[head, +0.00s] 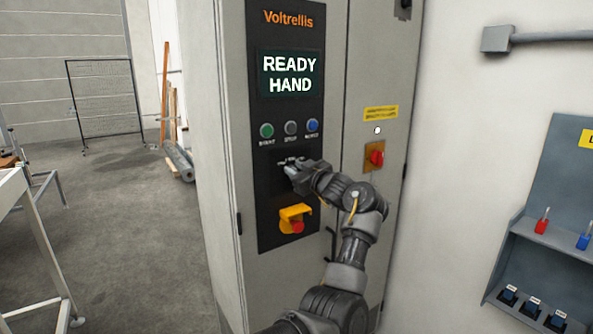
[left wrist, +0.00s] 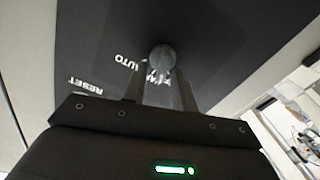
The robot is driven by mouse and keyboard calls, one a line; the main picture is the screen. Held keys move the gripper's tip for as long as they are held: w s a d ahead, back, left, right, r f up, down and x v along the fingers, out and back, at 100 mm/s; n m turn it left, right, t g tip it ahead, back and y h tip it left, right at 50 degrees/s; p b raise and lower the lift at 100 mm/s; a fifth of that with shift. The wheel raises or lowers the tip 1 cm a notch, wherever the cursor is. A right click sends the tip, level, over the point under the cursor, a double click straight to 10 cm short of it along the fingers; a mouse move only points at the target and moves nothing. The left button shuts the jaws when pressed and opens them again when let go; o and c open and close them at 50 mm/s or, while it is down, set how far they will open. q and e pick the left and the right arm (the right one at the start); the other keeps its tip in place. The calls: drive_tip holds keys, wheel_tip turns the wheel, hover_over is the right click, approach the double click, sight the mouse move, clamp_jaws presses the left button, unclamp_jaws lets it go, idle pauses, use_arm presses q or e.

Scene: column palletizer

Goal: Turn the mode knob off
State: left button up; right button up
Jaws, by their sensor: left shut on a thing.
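The mode knob (left wrist: 162,58) shows as a round dark grey knob in the left wrist view, on the black control panel (head: 262,187). Part of the word AUTO and other white lettering show beside it. My left gripper (head: 291,168) is at the panel below the button row and hides most of the knob in the head view. In the left wrist view its two fingers (left wrist: 160,88) are shut on the knob. Which way the knob points cannot be told. The display (head: 290,74) reads READY HAND. My right gripper is not in view.
Green (head: 267,130), grey (head: 291,128) and blue (head: 312,125) buttons sit just above the gripper. A red emergency stop with a yellow guard (head: 293,213) is below. A red rotary switch (head: 377,157) is to the right. Open floor lies left of the cabinet.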

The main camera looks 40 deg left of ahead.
use_arm(q)
drive_tip(key=shift+s+a+f+n+b, duration=0.1)
drive_tip(key=shift+s+f+n+b, duration=0.1)
drive_tip(key=shift+n+b, duration=1.35)
drive_tip(key=shift+s+f+n+b, duration=0.1)
drive_tip(key=shift+s+n+b, duration=0.05)
drive_tip(key=shift+n+b, duration=1.4)
drive_tip(key=shift+r, duration=0.1)
drive_tip(key=o, duration=0.9)
drive_tip(key=shift+o, duration=0.2)
drive_tip(key=b+v, duration=0.3)
drive_tip(key=v, duration=0.8)
